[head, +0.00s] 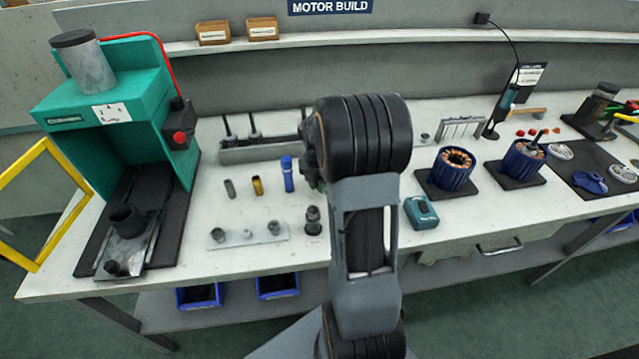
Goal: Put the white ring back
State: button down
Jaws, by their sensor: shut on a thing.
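My own arm fills the middle of the head view, and its dark wrist part shows at the arm's left edge. The fingers of my gripper are hidden behind the arm, so I cannot see what is between them. I cannot make out the white ring for certain. A pale strip (262,238) on the bench left of my arm carries a grey ring-like part (218,235), a small whitish part (247,234) and another grey part (274,227). The whitish part is too small to tell whether it is a ring or a peg.
A teal press (110,120) with a yellow guard frame (40,200) stands at the left. A blue cylinder (288,174), a brass one (257,186) and a grey one (229,188) stand behind the strip. Blue motor housings (452,178) and a teal box (421,212) are right of my arm.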

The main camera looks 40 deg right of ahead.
jog(key=shift+f, duration=0.35)
dwell(0.3)
jog(key=shift+f+b, duration=0.25)
jog(key=shift+b, duration=0.15)
jog(key=c, duration=1)
grip_release()
jog(key=shift+o, duration=0.4)
jog(key=shift+o, duration=0.8)
jog(key=shift+r, duration=0.1)
jog(key=shift+r+p, duration=2.5)
jog(key=shift+r, duration=0.45)
